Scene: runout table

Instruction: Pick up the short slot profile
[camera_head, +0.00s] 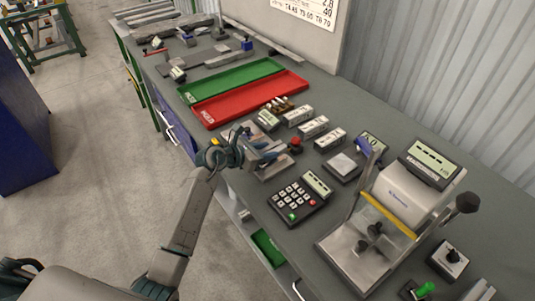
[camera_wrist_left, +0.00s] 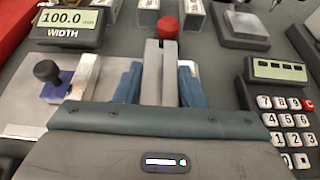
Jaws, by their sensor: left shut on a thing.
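The short slot profile (camera_wrist_left: 152,75) is a grey upright piece with a groove in its top, in the middle of the left wrist view. My left gripper (camera_wrist_left: 160,82) has its blue fingers on both sides of it and is shut on it. In the head view my left gripper (camera_head: 262,158) is over the metal plate at the near edge of the table. There the profile is too small and covered to make out clearly. Whether it still touches the plate I cannot tell. My right gripper is not in view.
A red knob (camera_head: 296,144) stands just beyond the gripper. A width display (camera_wrist_left: 68,22) and a dark-knobbed tool (camera_wrist_left: 50,78) are to the left. A keypad (camera_head: 298,201) and a lever machine (camera_head: 400,200) are to the right. Red (camera_head: 248,99) and green (camera_head: 232,83) trays lie farther back.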

